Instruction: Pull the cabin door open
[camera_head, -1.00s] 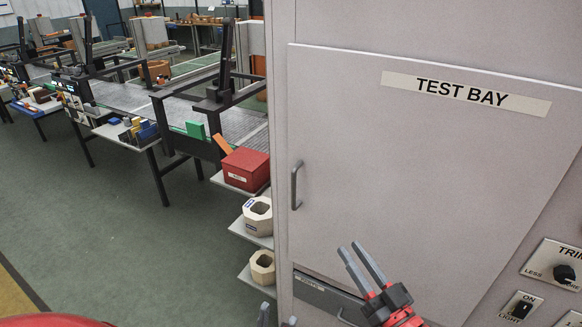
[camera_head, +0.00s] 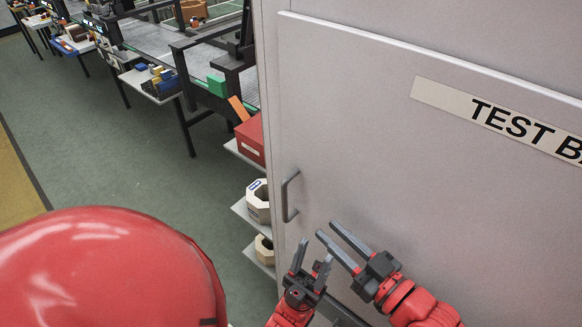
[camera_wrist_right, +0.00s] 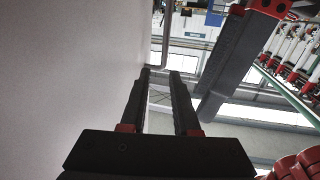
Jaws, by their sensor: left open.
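The cabin door (camera_head: 400,170) is a flat pale grey panel with a TEST BAY label (camera_head: 500,121); it looks shut. Its grey vertical bar handle (camera_head: 286,197) is near the door's left edge. My right gripper (camera_head: 327,228) is open and empty, its tips a little right of and below the handle. In the right wrist view its two fingers (camera_wrist_right: 160,73) have a gap between them, and a grey bar that looks like the handle (camera_wrist_right: 167,35) lies just beyond the tips. My left gripper (camera_head: 314,250) is open and empty, below the right one and close to it.
Shelves left of the cabin hold a red box (camera_head: 250,139) and pale octagonal parts (camera_head: 258,201). Workbenches with a conveyor (camera_head: 150,60) stand farther back. The green floor (camera_head: 110,150) at left is clear. My two grippers are close together.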

